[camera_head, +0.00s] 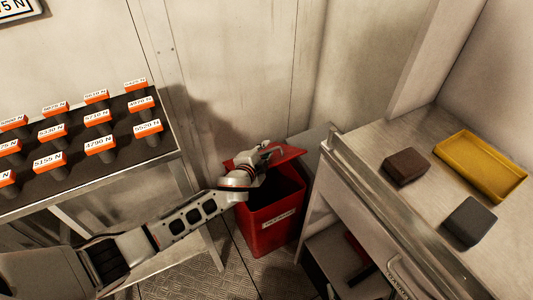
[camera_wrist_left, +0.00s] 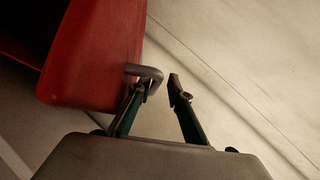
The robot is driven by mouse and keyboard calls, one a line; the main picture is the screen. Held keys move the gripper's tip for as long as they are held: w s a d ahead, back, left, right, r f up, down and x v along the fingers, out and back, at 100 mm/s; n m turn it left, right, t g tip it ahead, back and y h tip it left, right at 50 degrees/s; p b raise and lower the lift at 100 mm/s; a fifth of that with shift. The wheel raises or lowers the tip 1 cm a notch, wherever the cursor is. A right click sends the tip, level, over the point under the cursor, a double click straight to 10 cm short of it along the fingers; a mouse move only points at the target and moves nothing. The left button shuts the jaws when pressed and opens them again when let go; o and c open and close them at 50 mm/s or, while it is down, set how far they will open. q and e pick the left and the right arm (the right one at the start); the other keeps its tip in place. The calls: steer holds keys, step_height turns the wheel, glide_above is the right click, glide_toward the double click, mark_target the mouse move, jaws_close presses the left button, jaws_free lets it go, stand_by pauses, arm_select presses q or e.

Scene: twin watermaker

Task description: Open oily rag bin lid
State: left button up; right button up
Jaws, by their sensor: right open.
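The red oily rag bin (camera_head: 268,232) stands on the floor between the rack and the counter, a white label on its front. Its red lid (camera_head: 287,153) is raised towards the wall, and the dark inside shows. My left gripper (camera_head: 270,154) is at the lid, partly hiding it. In the left wrist view the lid (camera_wrist_left: 95,60) is a red panel with a bent metal handle (camera_wrist_left: 150,72) at its edge. My left gripper (camera_wrist_left: 160,85) has its fingers apart; the handle is by the left finger, with a gap to the right finger. My right gripper is not in view.
A rack (camera_head: 95,170) with several orange-topped weights stands at the left. At the right, a metal counter (camera_head: 385,215) holds a yellow tray (camera_head: 480,168), a brown block (camera_head: 406,166) and a dark grey block (camera_head: 470,221). The counter's edge is close to the bin.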

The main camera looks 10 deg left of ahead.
arm_select(q)
steer(key=shift+f, duration=0.1)
steer(key=shift+s+f, duration=0.1)
steer(key=shift+s, duration=0.15)
steer(key=v, duration=1.1)
steer(key=shift+s+r, duration=0.25)
steer(key=shift+r, duration=0.05)
steer(key=shift+f, duration=0.1)
